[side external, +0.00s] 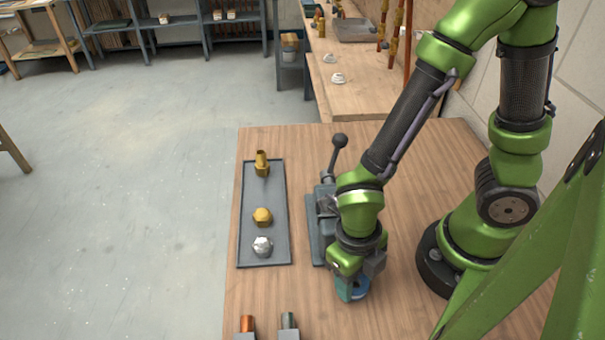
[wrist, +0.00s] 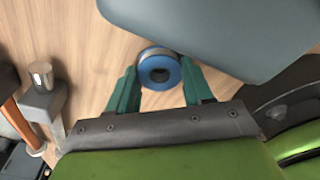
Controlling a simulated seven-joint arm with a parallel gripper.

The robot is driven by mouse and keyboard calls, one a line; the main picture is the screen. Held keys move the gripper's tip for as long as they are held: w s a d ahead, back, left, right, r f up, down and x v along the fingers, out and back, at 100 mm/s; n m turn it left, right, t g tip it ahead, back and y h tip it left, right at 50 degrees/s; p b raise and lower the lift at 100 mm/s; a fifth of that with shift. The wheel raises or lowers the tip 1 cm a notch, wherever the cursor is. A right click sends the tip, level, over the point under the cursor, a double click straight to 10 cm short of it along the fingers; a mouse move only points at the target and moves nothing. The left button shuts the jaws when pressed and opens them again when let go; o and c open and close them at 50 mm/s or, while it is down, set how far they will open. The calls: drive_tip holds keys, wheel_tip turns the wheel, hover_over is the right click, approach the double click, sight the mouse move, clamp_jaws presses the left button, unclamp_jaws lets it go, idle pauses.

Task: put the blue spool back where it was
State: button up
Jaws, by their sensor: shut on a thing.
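The blue spool (side external: 360,286) is at the tips of my gripper (side external: 352,290), low over the wooden bench, to the right of the two pipe holders. In the wrist view the spool (wrist: 146,73) shows its round blue face with a dark centre hole. The two teal fingers of my gripper (wrist: 157,88) are on either side of it, shut on it. In the side view, my gripper hides part of the spool. I cannot tell whether it touches the bench.
A grey tray (side external: 250,196) holds a brass fitting (side external: 262,163), a brass cap (side external: 262,217) and a silver piece (side external: 262,246). A grey vise-like device (side external: 318,228) with a black-knobbed lever stands beside my arm. A copper stub (side external: 247,324) and a greenish stub (side external: 289,321) stand in front.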

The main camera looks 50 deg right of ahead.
drive_tip(key=shift+f, duration=0.2)
drive_tip(key=o, duration=1)
drive_tip(key=shift+r, duration=0.1)
wheel_tip(320, 180, up, 12)
drive_tip(key=w, duration=0.2)
drive_tip(key=w+d+r+n+t, duration=0.2)
drive_tip(key=d+r+n+t, duration=0.1)
drive_tip(key=n, duration=0.8)
drive_tip(key=w+d+r+n+t+y, duration=0.1)
drive_tip(key=d+r+n, duration=0.4)
drive_tip(key=n, duration=0.6)
drive_tip(key=w+d+r+n+t, duration=0.3)
drive_tip(key=w+d+n+t, duration=0.1)
drive_tip(key=n, duration=0.7)
drive_tip(key=shift+w+d+r+n+t+y, duration=0.3)
drive_tip(key=shift+w+d+r+y, duration=0.15)
drive_tip(key=shift+d, duration=0.45)
